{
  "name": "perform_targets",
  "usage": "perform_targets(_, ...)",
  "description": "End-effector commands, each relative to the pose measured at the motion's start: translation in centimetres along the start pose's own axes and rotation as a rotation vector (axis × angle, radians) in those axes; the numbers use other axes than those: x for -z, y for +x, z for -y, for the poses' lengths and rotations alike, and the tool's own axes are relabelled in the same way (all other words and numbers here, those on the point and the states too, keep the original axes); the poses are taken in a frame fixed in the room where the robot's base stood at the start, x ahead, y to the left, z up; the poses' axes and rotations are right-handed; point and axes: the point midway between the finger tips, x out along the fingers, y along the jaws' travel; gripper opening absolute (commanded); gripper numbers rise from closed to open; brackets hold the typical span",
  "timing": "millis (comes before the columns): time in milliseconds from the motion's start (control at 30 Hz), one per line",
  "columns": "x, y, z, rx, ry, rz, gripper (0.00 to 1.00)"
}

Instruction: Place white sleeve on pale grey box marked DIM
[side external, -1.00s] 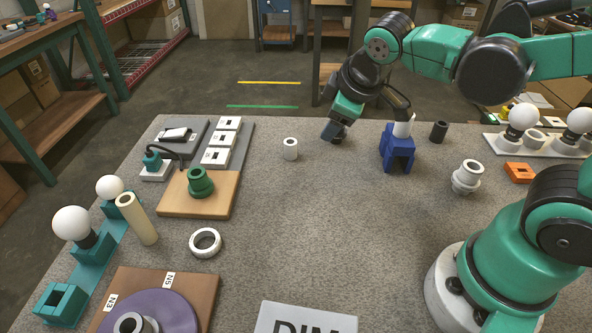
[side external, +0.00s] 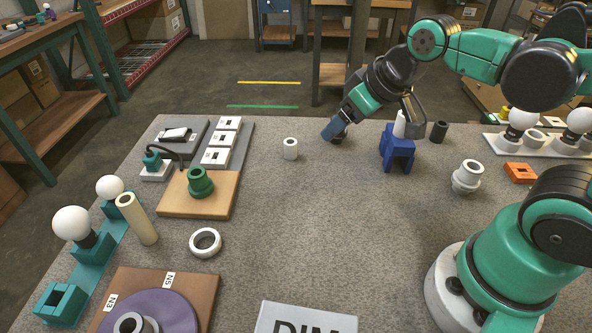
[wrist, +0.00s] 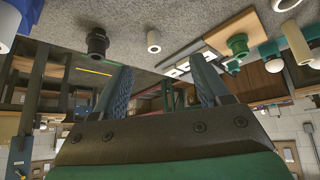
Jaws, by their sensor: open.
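A short, hollow white sleeve (side external: 290,149) stands upright on the grey table, left of my gripper. It also shows in the wrist view (wrist: 153,41). Another white cylinder (side external: 400,124) shows at the blue holder; I cannot tell whether it is in or behind it. The pale grey box marked DIM (side external: 305,320) is at the front edge, partly cut off by the frame. My gripper (side external: 333,129) is tilted down to the left near the table's back edge, apart from the sleeve. In the wrist view its blue fingers (wrist: 162,82) are spread and empty.
A black collared part (wrist: 97,41) stands near my gripper. The blue holder (side external: 396,150) is to its right, with a black cylinder (side external: 438,132) beyond. A white ring (side external: 205,242) and cream tube (side external: 137,218) are at left. The table's middle is clear.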

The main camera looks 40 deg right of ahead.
Motion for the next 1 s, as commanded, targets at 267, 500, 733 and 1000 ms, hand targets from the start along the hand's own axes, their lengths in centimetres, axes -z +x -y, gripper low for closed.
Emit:
perform_targets(267,4.4,3.6,-1.3,0.128,-0.304,0.132,0.69)
perform_targets(500,6.2,9.3,-2.8,0.303,-0.587,0.178,0.69)
perform_targets(733,6.1,13.4,-3.8,0.430,-0.769,0.163,0.69)
perform_targets(1000,5.5,15.7,-3.5,0.459,-0.815,0.154,0.69)
